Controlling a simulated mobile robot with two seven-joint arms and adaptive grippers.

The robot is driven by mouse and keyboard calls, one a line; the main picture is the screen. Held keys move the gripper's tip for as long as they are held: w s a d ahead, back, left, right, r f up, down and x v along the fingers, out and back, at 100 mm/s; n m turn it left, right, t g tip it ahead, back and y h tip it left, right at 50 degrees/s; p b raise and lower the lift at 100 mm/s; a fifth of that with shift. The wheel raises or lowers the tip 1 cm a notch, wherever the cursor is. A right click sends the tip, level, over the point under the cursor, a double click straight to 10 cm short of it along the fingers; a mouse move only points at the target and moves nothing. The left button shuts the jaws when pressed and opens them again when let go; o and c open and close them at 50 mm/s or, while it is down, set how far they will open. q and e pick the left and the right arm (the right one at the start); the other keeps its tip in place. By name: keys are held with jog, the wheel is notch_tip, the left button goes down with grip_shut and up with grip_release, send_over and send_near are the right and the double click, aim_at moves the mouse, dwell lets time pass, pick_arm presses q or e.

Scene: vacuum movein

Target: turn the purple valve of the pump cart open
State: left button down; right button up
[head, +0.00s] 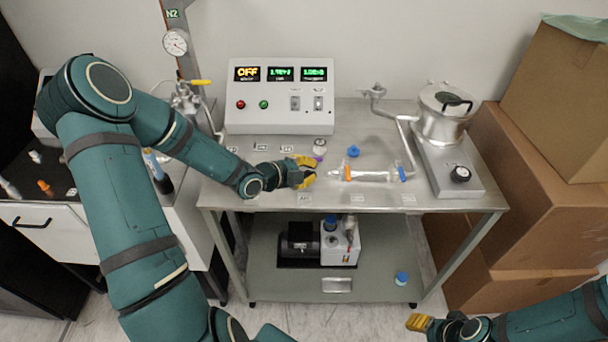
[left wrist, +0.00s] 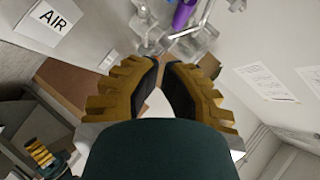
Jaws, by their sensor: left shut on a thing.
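The purple valve (head: 319,157) is a small purple piece on the cart top, beside a white-topped part. In the left wrist view the purple valve (left wrist: 184,13) shows at the top edge, among clear glass parts (left wrist: 152,28). The exact contact is hidden by the fingers in the head view. The pump cart (head: 290,199) is a grey metal table with a lower shelf. My right gripper (head: 420,322) is at the bottom right, away from the cart; its opening cannot be made out.
A control box (head: 280,120) with green displays and one reading OFF stands at the back. A pump (head: 340,245) sits on the lower shelf. Cardboard boxes (head: 530,190) block the right side.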

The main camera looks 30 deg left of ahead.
pick_arm(q)
jog(key=p+v, duration=0.1)
jog(key=v, duration=0.9)
jog(key=shift+d, duration=0.25)
jog(key=shift+s+r, duration=0.1)
